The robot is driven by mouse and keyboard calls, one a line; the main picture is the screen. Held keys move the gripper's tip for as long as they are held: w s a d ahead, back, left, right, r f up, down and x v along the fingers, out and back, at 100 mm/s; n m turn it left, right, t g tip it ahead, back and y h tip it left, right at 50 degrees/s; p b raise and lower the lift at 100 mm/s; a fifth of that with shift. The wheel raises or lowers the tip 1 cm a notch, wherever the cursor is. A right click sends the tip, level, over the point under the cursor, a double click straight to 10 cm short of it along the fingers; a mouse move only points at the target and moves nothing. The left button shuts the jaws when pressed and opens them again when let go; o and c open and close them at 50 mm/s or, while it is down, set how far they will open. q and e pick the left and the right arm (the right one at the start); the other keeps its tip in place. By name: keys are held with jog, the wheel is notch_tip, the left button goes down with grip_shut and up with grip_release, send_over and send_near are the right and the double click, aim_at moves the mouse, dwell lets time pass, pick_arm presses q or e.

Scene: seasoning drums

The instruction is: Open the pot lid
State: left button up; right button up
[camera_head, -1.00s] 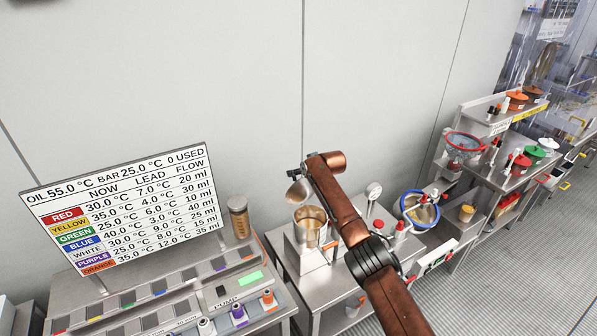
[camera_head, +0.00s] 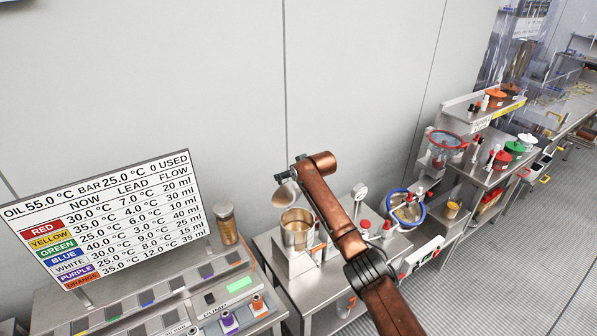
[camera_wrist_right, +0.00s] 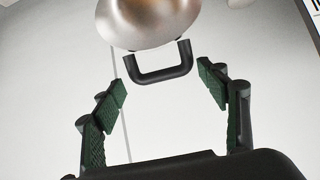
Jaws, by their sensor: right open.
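The pot (camera_head: 297,236) is a shiny metal cylinder on a steel stand, and its open mouth shows in the head view. A rounded metal lid (camera_head: 285,194) is raised above the pot's back left rim, apart from the mouth. The lid also fills the top of the right wrist view (camera_wrist_right: 150,20), with a black U-shaped handle (camera_wrist_right: 160,68) on its near side. My right gripper (camera_wrist_right: 163,82) is open, with its green-padded fingers on both sides of the handle and a gap to each. My left gripper is not in view.
A display board (camera_head: 110,215) and a spice jar (camera_head: 226,224) stand left of the pot. A pressure gauge (camera_head: 359,191), red-topped fittings and a blue-rimmed bowl (camera_head: 406,207) are to its right. The wall behind the pot is bare.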

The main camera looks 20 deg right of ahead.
jog(key=v, duration=0.8)
jog(key=shift+s+d+r, duration=0.15)
jog(key=shift+s+r, duration=0.05)
jog(key=shift+s, duration=0.05)
